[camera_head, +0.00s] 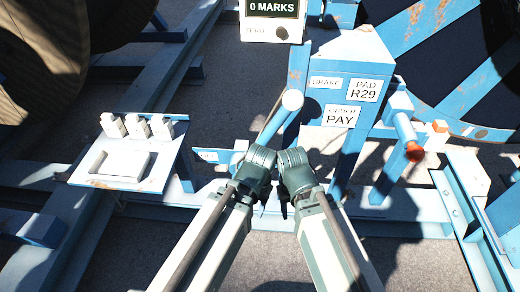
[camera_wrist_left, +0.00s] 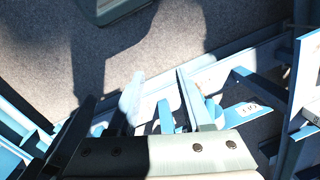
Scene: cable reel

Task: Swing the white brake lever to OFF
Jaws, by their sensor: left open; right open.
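The brake lever shows in the head view as a blue bar with a white rounded end (camera_head: 292,100), tilted up and to the right. A small plate (camera_head: 207,156), which seems to read OFF, lies left of the lever's lower end; a similar plate shows in the left wrist view (camera_wrist_left: 247,108). My left gripper (camera_head: 262,157) is open at the lever's lower part; contact cannot be told. In the left wrist view, a pale rounded piece, perhaps the lever end (camera_wrist_left: 131,97), shows between the fingers. My right gripper (camera_head: 292,158) is open beside the left one, right of the lever.
A blue post with BRAKE, PAD R29 and PAY signs (camera_head: 360,90) stands right of the lever. A counter box (camera_head: 272,27) reads 0 MARKS. A tray with white blocks (camera_head: 105,180) is left.

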